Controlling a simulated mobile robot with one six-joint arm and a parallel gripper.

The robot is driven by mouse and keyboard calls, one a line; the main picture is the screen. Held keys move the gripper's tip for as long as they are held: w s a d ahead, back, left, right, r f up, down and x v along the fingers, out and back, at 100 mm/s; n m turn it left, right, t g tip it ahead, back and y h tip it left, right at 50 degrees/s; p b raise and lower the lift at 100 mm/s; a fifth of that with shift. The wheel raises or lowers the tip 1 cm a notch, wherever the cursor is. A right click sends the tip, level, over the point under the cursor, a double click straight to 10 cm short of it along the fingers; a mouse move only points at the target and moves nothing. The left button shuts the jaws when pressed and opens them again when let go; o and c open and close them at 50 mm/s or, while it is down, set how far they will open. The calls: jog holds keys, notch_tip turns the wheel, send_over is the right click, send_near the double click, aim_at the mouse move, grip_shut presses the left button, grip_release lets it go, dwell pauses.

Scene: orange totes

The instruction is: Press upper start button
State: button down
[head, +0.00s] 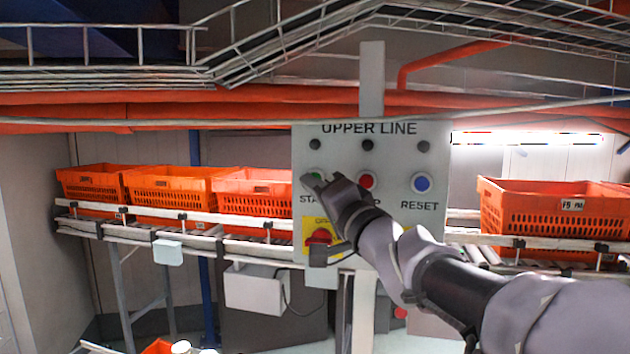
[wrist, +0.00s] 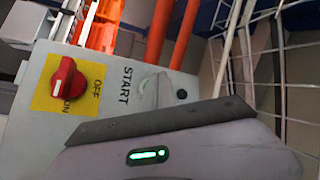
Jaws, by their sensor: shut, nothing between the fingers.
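The grey control panel (head: 390,150) marked UPPER LINE stands in the middle of the head view. Its green start button (head: 316,174) is at the left of the button row, partly hidden by my gripper (head: 317,183). My gripper is shut and empty, with its tip at or just in front of the start button; I cannot tell whether they touch.
A red stop button (head: 367,180) and a blue reset button (head: 422,183) sit to the right. A red rotary switch (head: 320,237) on a yellow plate is below; it also shows in the wrist view (wrist: 66,86). Orange totes (head: 170,188) stand on the conveyor (head: 150,231) behind.

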jog(key=shift+w+d+p, duration=0.15)
jog(key=shift+w+p, duration=0.15)
jog(key=shift+w, duration=0.15)
jog(key=shift+w, duration=0.35)
dwell(0.7)
jog(key=shift+s, duration=0.85)
jog(key=shift+s+a+b, duration=0.25)
jog(key=shift+s, duration=0.55)
jog(key=shift+s+a+b, duration=0.2)
jog(key=shift+s+b, duration=0.05)
jog(key=shift+s, duration=0.55)
jog(key=shift+s+a+b, duration=0.25)
jog(key=shift+s, duration=0.55)
jog(key=shift+f, duration=0.1)
